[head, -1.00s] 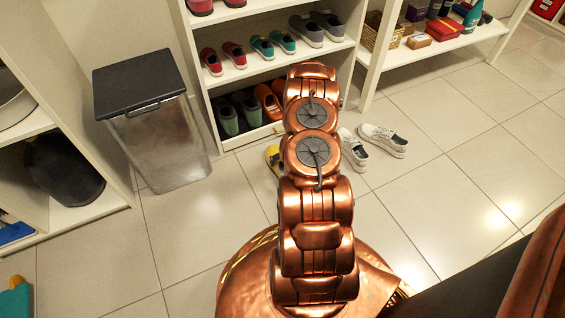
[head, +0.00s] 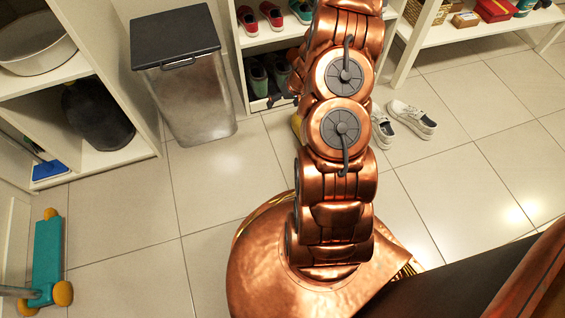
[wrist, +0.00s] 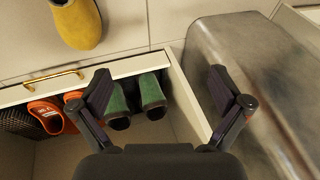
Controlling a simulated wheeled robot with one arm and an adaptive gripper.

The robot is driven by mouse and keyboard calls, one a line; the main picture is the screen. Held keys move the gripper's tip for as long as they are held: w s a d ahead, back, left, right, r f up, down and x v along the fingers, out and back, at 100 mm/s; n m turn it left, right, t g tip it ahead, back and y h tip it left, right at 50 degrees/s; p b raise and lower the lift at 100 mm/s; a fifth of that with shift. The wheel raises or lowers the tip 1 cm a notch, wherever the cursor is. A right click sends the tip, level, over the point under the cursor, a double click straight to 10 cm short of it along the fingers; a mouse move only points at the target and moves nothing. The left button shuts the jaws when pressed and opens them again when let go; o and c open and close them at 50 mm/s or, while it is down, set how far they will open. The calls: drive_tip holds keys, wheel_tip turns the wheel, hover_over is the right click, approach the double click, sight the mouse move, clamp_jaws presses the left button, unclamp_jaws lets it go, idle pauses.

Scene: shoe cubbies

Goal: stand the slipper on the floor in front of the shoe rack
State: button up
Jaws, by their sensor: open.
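In the wrist view, two green slippers or shoes (wrist: 133,100) sit side by side in the rack's bottom compartment. Two orange shoes (wrist: 52,117) stand to the left of them. A yellow slipper-like shoe (wrist: 77,22) lies on the floor outside the rack; in the head view my arm mostly hides it. The frames do not settle which one is the task's slipper. My gripper (wrist: 161,92) is open, fingers spread on either side of the green pair in the picture, with nothing held. The shoe rack (head: 240,62) stands behind my arm in the head view.
A metal bin (head: 190,105) stands close left of the rack; in the wrist view it (wrist: 255,85) is right beside one finger. White sneakers (head: 412,119) rest on the floor right of my arm. A teal thing with yellow ends (head: 47,260) is at lower left. Tile in front is mostly clear.

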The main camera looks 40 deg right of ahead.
drive_tip(key=a+r+n+y, duration=0.2)
drive_tip(key=a+r, duration=0.9)
drive_tip(key=a, duration=0.1)
drive_tip(key=s+a+r+n+g, duration=0.1)
drive_tip(key=s+a+r+g, duration=0.15)
drive_tip(key=a+r, duration=0.3)
drive_tip(key=s+a+r+g, duration=0.1)
drive_tip(key=s+a+r, duration=0.35)
drive_tip(key=a, duration=0.25)
drive_tip(key=s+a+r+n+g, duration=0.1)
drive_tip(key=s+a+r, duration=0.2)
drive_tip(key=s, duration=0.3)
drive_tip(key=s+a+r+g, duration=0.1)
drive_tip(key=s+a+r, duration=0.1)
drive_tip(key=s+r, duration=0.25)
drive_tip(key=s+d+r+g+h, duration=0.1)
drive_tip(key=s+h, duration=0.1)
drive_tip(key=s, duration=0.6)
drive_tip(key=s+d+r+g+h, duration=0.1)
drive_tip(key=s+r+h, duration=0.1)
drive_tip(key=s, duration=0.6)
drive_tip(key=shift+s+r, duration=0.25)
drive_tip(key=shift+s, duration=0.15)
